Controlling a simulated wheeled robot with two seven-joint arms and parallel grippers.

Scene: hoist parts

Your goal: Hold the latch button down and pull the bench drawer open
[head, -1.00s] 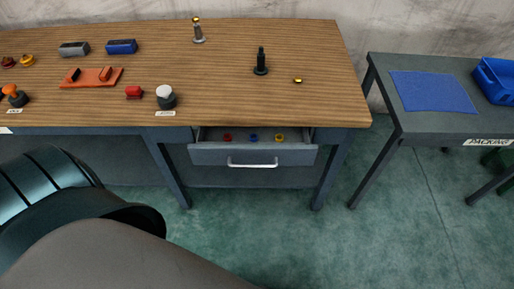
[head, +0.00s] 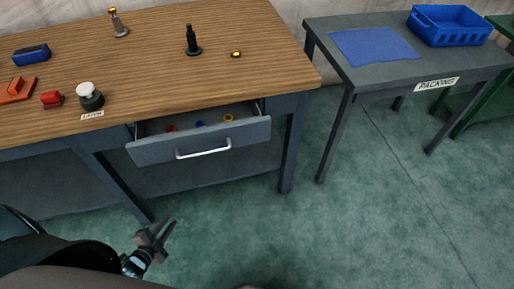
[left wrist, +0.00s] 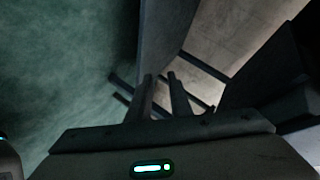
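The latch button (head: 90,95), a white cap on a black round base, stands on the bench top (head: 200,85) behind a LATCH label. Nothing touches it. The bench drawer (head: 230,137), grey with a pale bar handle (head: 204,153), stands part-way open. Small red, blue and yellow pieces lie in it. My left gripper (head: 156,232) is low in front of the bench, left of and below the handle, apart from it. In the left wrist view its two fingers (left wrist: 161,76) are apart with nothing between them. My right gripper is not in view.
A blue block (head: 31,54), a red part (head: 51,99), a black post (head: 193,42) and a brass piece (head: 236,54) are on the bench. The packing table (head: 400,70) with a blue mat and blue crate (head: 450,25) stands right. Floor before the drawer is clear.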

